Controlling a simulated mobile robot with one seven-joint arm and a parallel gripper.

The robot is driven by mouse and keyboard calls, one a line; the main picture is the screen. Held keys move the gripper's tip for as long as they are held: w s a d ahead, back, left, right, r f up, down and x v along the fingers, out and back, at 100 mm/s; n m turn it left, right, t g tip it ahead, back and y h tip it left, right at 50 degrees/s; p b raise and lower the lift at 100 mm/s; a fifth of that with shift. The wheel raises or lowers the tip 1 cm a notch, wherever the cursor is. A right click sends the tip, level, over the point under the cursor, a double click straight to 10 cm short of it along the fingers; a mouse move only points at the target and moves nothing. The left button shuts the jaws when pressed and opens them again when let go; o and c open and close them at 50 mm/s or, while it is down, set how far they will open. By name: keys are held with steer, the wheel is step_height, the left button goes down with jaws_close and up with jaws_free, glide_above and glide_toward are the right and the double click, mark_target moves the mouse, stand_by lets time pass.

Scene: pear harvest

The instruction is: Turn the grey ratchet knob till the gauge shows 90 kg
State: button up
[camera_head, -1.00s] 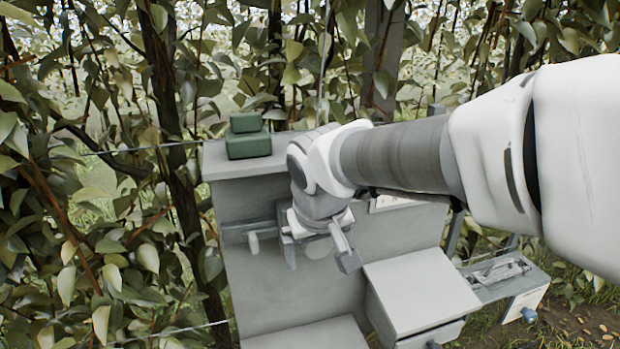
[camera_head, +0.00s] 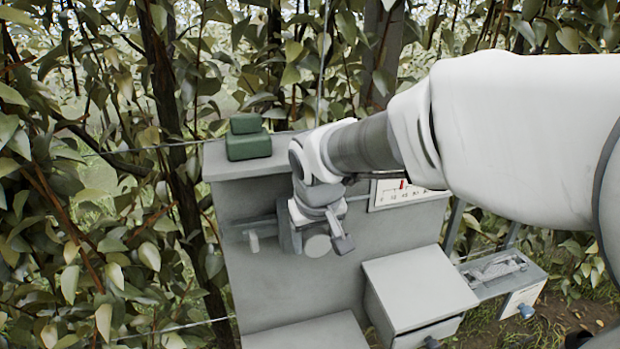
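My gripper (camera_head: 318,238) points down at the upright grey panel. One dark fingertip shows on its right side. The gauge (camera_head: 385,201) is a white plate with a scale and a red pointer, right of my wrist.
A green stepped block (camera_head: 248,138) sits on the panel's top ledge. A small pale peg (camera_head: 254,242) stands out left of my gripper. A grey box with a drawer (camera_head: 415,290) is at lower right, with a tray (camera_head: 495,268) beyond it. Leaves and wires surround the panel.

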steer(key=c, duration=0.6)
steer(key=shift+d+y, duration=0.1)
steer(key=shift+y, duration=0.2)
steer(key=y+b, duration=0.2)
steer(key=b, duration=0.1)
steer(key=shift+w+d+f+m+g+y, duration=0.1)
steer(key=shift+d+f+m+g+y, duration=0.1)
steer(key=shift+m+g+y, duration=0.2)
steer(key=y+b, duration=0.1)
steer(key=b, duration=0.1)
steer(key=y+b, duration=0.1)
steer(key=b, duration=0.1)
steer(key=y+b, duration=0.2)
steer(key=shift+d+f+m+g, duration=0.1)
steer(key=shift+f+m+g, duration=0.15)
steer(key=shift+m+g, duration=0.15)
steer(key=y+b, duration=0.3)
steer(key=m+y+b, duration=0.1)
steer(key=y+b, duration=0.2)
steer(key=b, duration=0.1)
steer(key=shift+d+f+m+g, duration=0.1)
steer(key=shift+m+g, duration=0.2)
steer(key=shift+g, duration=0.1)
steer(key=m+y+b, duration=0.1)
steer(key=y+b, duration=0.2)
steer(key=shift+m+y+b, duration=0.3)
steer(key=shift+y+b, duration=0.15)
steer(key=shift+y, duration=0.45)
